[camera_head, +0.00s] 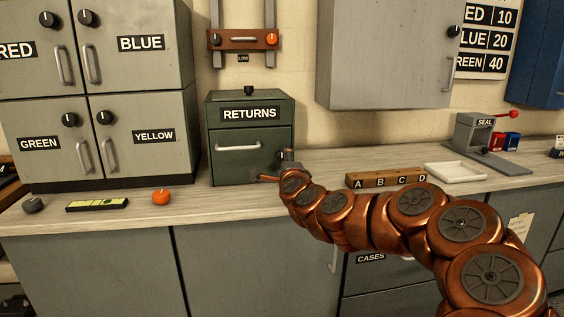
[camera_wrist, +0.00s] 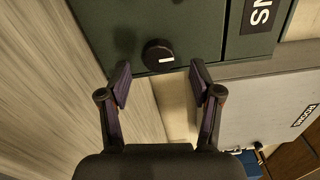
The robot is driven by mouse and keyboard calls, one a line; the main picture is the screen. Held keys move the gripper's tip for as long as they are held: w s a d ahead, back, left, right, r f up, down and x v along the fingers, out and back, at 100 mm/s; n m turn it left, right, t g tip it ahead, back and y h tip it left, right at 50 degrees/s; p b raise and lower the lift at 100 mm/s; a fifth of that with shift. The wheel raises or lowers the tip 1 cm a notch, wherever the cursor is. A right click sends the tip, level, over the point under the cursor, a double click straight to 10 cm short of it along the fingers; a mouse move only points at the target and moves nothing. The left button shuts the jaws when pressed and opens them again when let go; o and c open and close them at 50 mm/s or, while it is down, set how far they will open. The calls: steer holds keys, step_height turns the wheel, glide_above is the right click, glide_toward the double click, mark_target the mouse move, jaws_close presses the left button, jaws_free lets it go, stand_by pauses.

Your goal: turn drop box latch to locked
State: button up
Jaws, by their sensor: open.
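The green drop box (camera_head: 221,150), labelled RETURNS, stands on the counter with a silver handle on its front panel. In the wrist view its dark green face (camera_wrist: 200,25) fills the top. A round black latch knob (camera_wrist: 158,54) with a short white mark sits on that face near its edge. The white mark lies roughly sideways in the wrist picture. My gripper (camera_head: 275,167) is at the lower right of the box front and hides the knob in the head view. In the wrist view my gripper (camera_wrist: 161,75) is open, its fingertips on either side of the knob, with nothing visibly held.
Grey cabinets (camera_head: 98,145) stand left of the box. A lettered wooden block (camera_head: 386,179) and white tray (camera_head: 455,172) are at right. The counter front (camera_head: 225,200) is clear.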

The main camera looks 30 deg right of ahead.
steer(key=shift+v, duration=2.45)
steer(key=shift+a, duration=0.1)
steer(key=a+r+n+y+p, duration=0.2)
steer(key=a+n+y+p, duration=0.15)
steer(key=a, duration=0.35)
steer(key=a+r+n+y+p, duration=0.3)
steer(key=a+n+p, duration=0.15)
steer(key=a, duration=0.25)
steer(key=s+a+n+g+y+p, duration=0.4)
steer(key=s+a+n+g+p, duration=0.3)
steer(key=a, duration=0.6)
steer(key=s+a+n+g+p, duration=0.2)
steer(key=s+n+g+p, duration=0.4)
steer(key=s, duration=0.8)
steer(key=s+d+r+n+g+h+p, duration=0.1)
steer(key=s+p, duration=0.3)
steer(key=s, duration=0.5)
steer(key=s+d+r+n+g+h+p, duration=0.2)
steer(key=s+d+r+g+p, duration=0.1)
steer(key=s, duration=0.6)
steer(key=shift+s+d+r+g+p, duration=0.2)
steer(key=shift+r+g+p, duration=0.4)
steer(key=shift+p, duration=0.65)
steer(key=shift+f+h, duration=0.1)
steer(key=shift+h, duration=0.15)
